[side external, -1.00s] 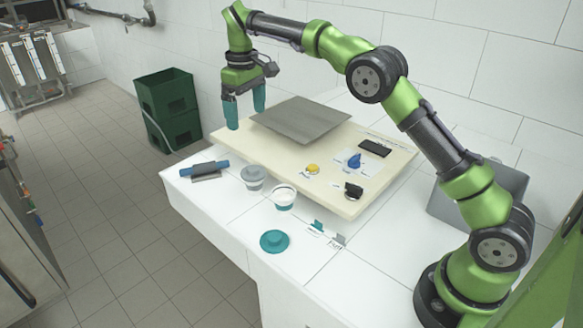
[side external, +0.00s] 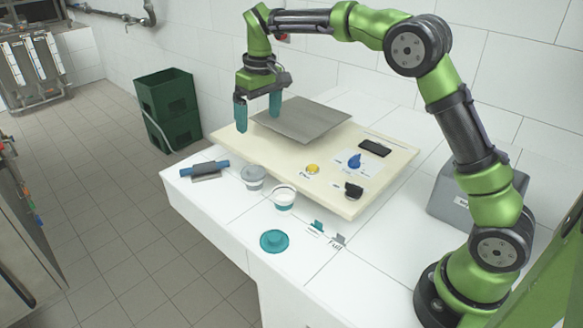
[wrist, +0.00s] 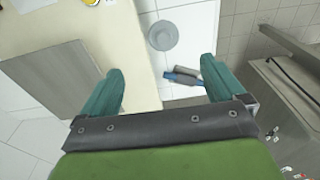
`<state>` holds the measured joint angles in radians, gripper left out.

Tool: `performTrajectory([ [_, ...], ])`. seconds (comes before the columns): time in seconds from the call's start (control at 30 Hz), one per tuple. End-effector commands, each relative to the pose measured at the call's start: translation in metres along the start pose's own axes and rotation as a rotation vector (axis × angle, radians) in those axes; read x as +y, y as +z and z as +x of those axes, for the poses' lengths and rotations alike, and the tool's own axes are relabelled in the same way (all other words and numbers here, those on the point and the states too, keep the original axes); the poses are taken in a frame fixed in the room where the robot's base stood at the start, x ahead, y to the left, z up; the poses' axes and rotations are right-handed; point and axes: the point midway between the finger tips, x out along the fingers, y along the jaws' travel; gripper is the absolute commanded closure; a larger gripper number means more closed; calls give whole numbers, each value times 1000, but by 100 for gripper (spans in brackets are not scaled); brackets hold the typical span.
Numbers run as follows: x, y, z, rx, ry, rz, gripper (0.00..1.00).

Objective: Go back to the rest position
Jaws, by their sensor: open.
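My gripper (side external: 257,112) is open and empty, its two teal fingers pointing down above the left part of the cream board (side external: 338,205), beside the grey plate (side external: 302,121). In the wrist view my gripper (wrist: 160,92) shows both fingers wide apart with nothing between them but the blue and grey tool lying below on the table.
On the white table stand a grey-lidded cup (side external: 253,176), an open white and teal cup (side external: 284,197), a teal lid-like piece (side external: 273,241) and a blue-handled tool (side external: 205,170). The board carries a yellow button (side external: 312,169) and a blue knob (side external: 354,160). Green crates (side external: 168,108) stand on the floor.

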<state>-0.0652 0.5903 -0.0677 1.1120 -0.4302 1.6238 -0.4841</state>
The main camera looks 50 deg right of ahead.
Motion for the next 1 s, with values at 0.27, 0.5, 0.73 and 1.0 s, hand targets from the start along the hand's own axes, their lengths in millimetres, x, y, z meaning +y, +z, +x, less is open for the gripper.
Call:
performTrajectory([
  [0.27, -6, 93, -39, 153, -92, 163, 4],
  [0.5, -13, 186, -48, 295, -175, 290, 4],
  [0.73, -17, 260, -39, 418, -234, 353, 4],
  [1.0, -17, 284, -50, 508, -254, 347, 4],
])
